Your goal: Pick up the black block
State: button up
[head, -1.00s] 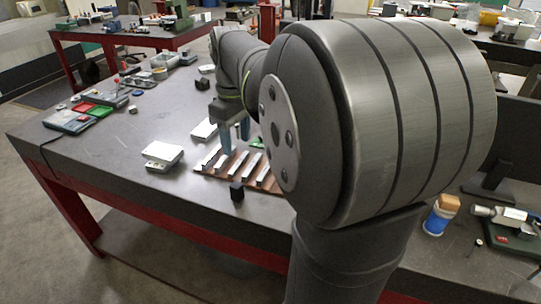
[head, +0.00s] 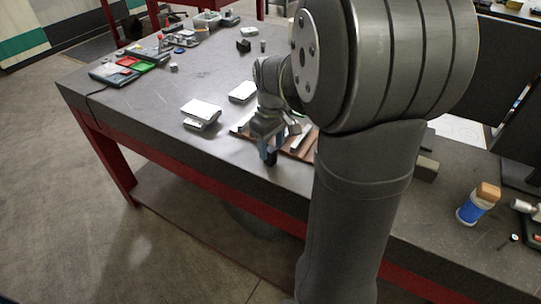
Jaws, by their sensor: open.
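A small black block (head: 271,158) stands on the grey table near its front edge, in front of a brown board with metal bars. My gripper (head: 270,151) points down over this block, with its blue fingers close around the block's upper part. The gripper is open. I cannot tell whether either finger touches the block. A second dark block (head: 243,45) lies farther back on the table, well away from the gripper.
The brown board (head: 308,152) with metal bars lies just right of the gripper, partly hidden by my arm. Two white boxes (head: 201,112) (head: 243,92) stand to its left. A tray with red and green parts (head: 128,68) is at the far left. The table's front left is clear.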

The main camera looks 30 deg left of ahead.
aim_at(271, 149)
jog(key=f, duration=0.4)
jog(key=shift+a, duration=0.2)
grip_shut()
jog(key=shift+r, duration=0.1)
